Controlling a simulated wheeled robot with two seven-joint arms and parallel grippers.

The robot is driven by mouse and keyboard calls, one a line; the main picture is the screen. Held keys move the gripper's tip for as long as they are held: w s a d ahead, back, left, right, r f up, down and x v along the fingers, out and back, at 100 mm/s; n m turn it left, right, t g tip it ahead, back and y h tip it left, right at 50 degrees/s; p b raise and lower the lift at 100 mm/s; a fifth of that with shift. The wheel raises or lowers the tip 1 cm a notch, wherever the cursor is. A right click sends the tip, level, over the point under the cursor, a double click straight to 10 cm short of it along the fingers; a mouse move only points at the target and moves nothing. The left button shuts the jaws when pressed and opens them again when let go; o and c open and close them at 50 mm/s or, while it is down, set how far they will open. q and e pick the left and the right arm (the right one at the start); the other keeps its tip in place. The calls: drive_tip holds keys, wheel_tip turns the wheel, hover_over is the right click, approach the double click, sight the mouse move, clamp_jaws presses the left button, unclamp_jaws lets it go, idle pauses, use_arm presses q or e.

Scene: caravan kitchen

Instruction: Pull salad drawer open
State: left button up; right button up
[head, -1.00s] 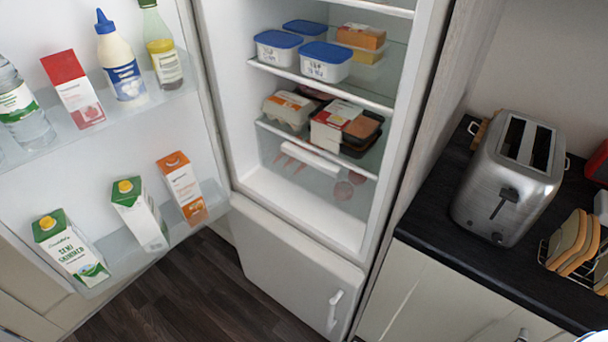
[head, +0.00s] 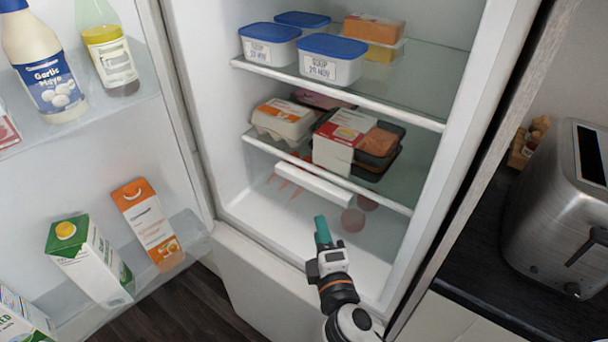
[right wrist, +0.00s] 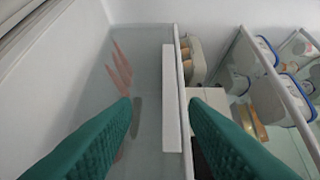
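The salad drawer (head: 272,195) is a clear bin at the bottom of the open fridge, under the lower glass shelf. Carrots and reddish round items show through it. Its white handle strip (head: 313,181) runs along the top of its front and also shows in the right wrist view (right wrist: 172,110). The drawer looks pushed in. My right gripper (head: 322,230), with teal fingers, is in front of the drawer, a little short of the handle. In the right wrist view the gripper (right wrist: 162,102) is open, with the handle strip showing beyond and between the fingertips. My left gripper is out of view.
The fridge door stands open at left with bottles and cartons (head: 90,260). An egg box (head: 283,120) and food packs (head: 345,140) sit on the shelf above the drawer. The fridge's right side wall is close to my right arm. A toaster (head: 560,220) stands on the right-hand counter.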

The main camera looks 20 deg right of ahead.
sight(310, 188)
drive_tip(key=w, duration=0.2)
drive_tip(key=w+p, duration=0.1)
drive_tip(key=w, duration=0.2)
drive_tip(key=w+d+r, duration=0.1)
drive_tip(key=w, duration=0.2)
drive_tip(key=shift+r, duration=0.1)
drive_tip(key=shift+w+d, duration=0.15)
drive_tip(key=shift+w, duration=1)
drive_tip(key=shift+w+p, duration=0.3)
drive_tip(key=shift+w+d, duration=0.1)
drive_tip(key=shift+w, duration=0.15)
drive_tip(key=shift+c, duration=0.9)
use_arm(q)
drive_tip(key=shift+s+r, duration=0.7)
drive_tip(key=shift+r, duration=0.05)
use_arm(e)
clamp_jaws()
